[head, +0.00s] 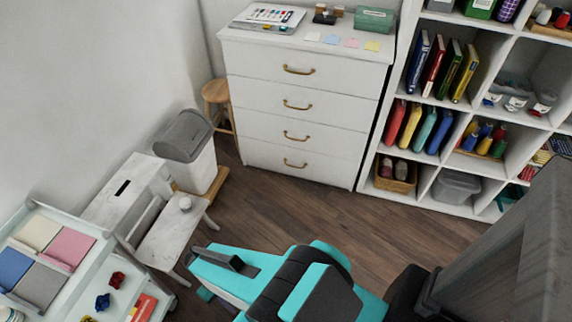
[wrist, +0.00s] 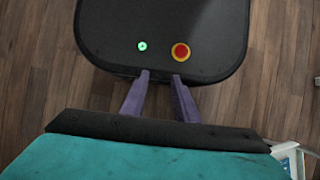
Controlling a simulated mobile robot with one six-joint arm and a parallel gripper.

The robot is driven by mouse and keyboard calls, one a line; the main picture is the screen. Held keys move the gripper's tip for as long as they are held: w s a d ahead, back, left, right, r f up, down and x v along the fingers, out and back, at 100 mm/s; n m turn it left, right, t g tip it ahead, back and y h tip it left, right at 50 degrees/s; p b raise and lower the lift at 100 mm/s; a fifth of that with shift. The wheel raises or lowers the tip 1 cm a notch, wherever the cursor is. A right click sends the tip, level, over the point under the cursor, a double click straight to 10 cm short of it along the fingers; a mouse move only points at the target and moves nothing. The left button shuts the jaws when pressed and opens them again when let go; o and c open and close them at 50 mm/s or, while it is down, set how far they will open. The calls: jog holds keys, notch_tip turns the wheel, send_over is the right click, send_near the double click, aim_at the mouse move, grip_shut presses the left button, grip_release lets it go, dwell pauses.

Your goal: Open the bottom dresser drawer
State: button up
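The white dresser (head: 308,80) stands against the back wall, with several drawers stacked in its front, all closed. The bottom drawer (head: 265,162) is flush with the front, and its brass handle (head: 295,164) sits just above the floor. My teal arm is in the lower middle of the head view, well apart from the dresser. My gripper shows in the wrist view, its two purple fingers (wrist: 160,80) apart with nothing between them. It points down at my own dark base, and the dresser is not in that view.
Clear wooden floor (head: 345,225) lies before the dresser. A white shelf unit (head: 457,206) with books and bins stands right of it. A wooden stool (head: 216,92), a grey-lidded bin (head: 202,165) and a white step stool (head: 165,235) stand left. A pale cart (head: 75,290) is at lower left.

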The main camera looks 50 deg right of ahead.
jog(key=shift+w+a, duration=0.15)
jog(key=shift+w, duration=0.35)
jog(key=shift+f, duration=0.1)
